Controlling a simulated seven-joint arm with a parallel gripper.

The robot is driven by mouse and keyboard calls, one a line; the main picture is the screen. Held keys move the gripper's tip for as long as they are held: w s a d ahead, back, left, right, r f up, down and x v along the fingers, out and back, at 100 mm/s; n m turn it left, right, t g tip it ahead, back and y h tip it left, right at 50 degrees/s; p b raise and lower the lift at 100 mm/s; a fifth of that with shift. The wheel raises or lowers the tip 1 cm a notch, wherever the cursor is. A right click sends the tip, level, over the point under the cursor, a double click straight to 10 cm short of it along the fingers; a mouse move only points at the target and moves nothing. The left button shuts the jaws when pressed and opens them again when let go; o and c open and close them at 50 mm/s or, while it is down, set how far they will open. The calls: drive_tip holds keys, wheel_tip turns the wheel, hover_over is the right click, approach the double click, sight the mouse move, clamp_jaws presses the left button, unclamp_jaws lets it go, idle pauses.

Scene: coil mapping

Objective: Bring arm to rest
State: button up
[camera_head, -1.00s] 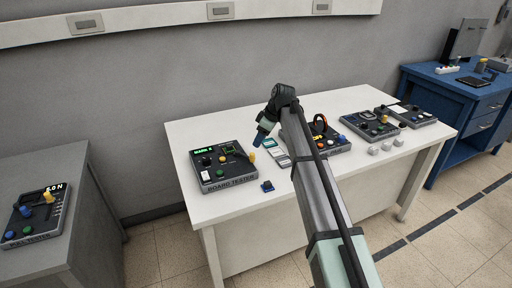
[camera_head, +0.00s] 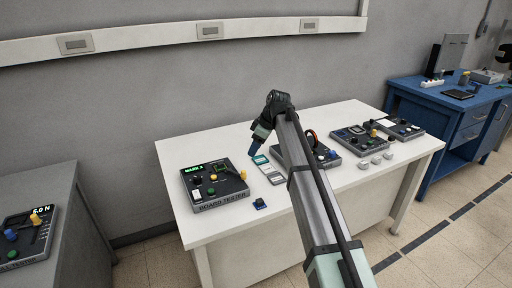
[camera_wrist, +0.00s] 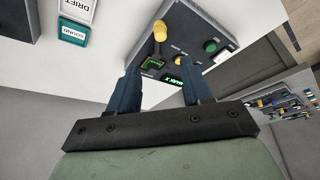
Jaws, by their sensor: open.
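My gripper (camera_head: 254,150) hangs at the bent end of my arm, above the white table between the board tester and some small cards. In the wrist view its two blue fingers (camera_wrist: 160,70) are spread apart with nothing between them. The board tester (camera_head: 215,187) is a dark box with coloured buttons, a yellow lever and a lit green display. It also shows beyond the fingers in the wrist view (camera_wrist: 210,32), apart from them. My forearm partly hides the middle device (camera_head: 328,157).
The white table (camera_head: 235,222) carries a small blue part (camera_head: 260,204), labelled cards (camera_head: 267,170), several pale knobs (camera_head: 376,160) and more devices at right (camera_head: 358,140). A grey bench (camera_head: 62,185) with a force tester (camera_head: 28,236) stands left, a blue bench (camera_head: 440,108) right. A wall rail (camera_head: 150,41) runs behind.

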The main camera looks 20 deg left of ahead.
drive_tip(key=s+d+f+m+g+h, duration=0.1)
drive_tip(key=s+d+f+m, duration=0.3)
drive_tip(key=s+d+f, duration=0.65)
drive_tip(key=s+d+f+m+h, duration=0.1)
drive_tip(key=s+d+f+m, duration=0.35)
drive_tip(key=d+f, duration=1)
drive_tip(key=s+d+f+m+g+h, duration=0.1)
drive_tip(key=s+d+f+m, duration=0.2)
drive_tip(key=s+d+f, duration=0.95)
drive_tip(key=s+d+f+m+g, duration=0.2)
drive_tip(key=s+d+f+m, duration=0.1)
drive_tip(key=s+f, duration=0.7)
drive_tip(key=s+d+f+m+g+h, duration=0.1)
drive_tip(key=s+d+f, duration=0.4)
drive_tip(key=s+f, duration=0.5)
drive_tip(key=s+m+g, duration=0.1)
drive_tip(key=s+m, duration=0.1)
drive_tip(key=s, duration=0.4)
drive_tip(key=shift+s+d+f+g, duration=0.15)
drive_tip(key=shift+f+g, duration=0.25)
